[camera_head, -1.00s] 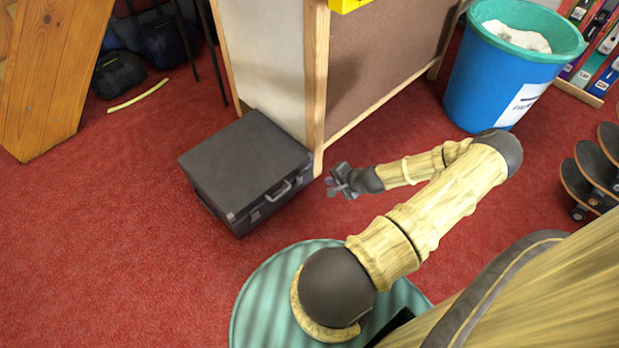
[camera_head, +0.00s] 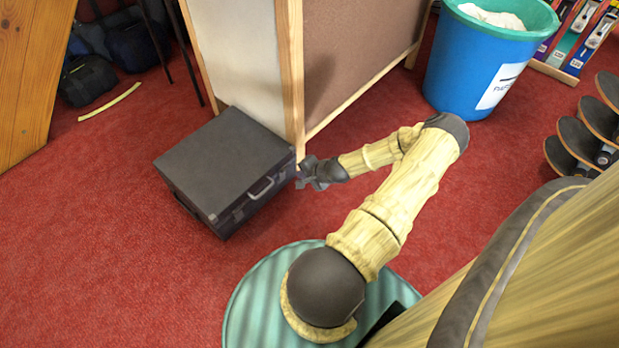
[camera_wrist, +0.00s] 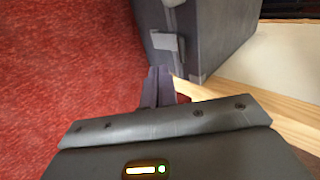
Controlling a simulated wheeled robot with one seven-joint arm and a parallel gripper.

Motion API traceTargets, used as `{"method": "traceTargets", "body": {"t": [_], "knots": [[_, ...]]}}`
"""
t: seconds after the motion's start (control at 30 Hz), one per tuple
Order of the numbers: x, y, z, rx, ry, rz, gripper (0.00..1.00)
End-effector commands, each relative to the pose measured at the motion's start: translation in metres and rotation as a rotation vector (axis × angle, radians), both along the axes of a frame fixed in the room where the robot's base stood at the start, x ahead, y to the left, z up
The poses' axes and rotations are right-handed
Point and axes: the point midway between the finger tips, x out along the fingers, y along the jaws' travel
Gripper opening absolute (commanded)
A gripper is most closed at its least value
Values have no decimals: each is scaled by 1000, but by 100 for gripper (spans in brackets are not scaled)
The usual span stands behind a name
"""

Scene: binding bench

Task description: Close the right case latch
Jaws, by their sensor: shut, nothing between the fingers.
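A dark grey case (camera_head: 225,160) lies closed on the red carpet, with its handle (camera_head: 261,188) on the side facing me. In the wrist view the case (camera_wrist: 215,35) fills the upper middle, and a grey latch (camera_wrist: 167,47) shows on its face near the right corner. Whether the latch is fully down I cannot tell. My gripper (camera_head: 303,172) is at the right end of the case's front side. In the wrist view my gripper (camera_wrist: 158,75) has its fingers together and empty, with the tips just below the latch. I cannot tell whether they touch it.
A wood-framed partition (camera_head: 292,80) stands right behind the case, close to my gripper. A blue bin (camera_head: 470,75) and several skateboards (camera_head: 580,140) are at the right. Dark bags (camera_head: 88,80) lie at the back left. The carpet (camera_head: 95,240) at left is clear.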

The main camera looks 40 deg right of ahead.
Motion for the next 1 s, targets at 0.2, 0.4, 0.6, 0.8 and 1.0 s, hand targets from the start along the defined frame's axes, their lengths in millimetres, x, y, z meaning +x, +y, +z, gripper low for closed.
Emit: {"method": "traceTargets", "body": {"t": [0.2,0.4,0.6,0.8,1.0], "knots": [[31,3,-17,-3,-1,3,0],[46,3,-17,-1,0,-1,0],[48,4,-15,1,0,-1,0],[48,3,-15,0,1,-1,0],[46,-6,-13,-2,18,-19,0]]}}
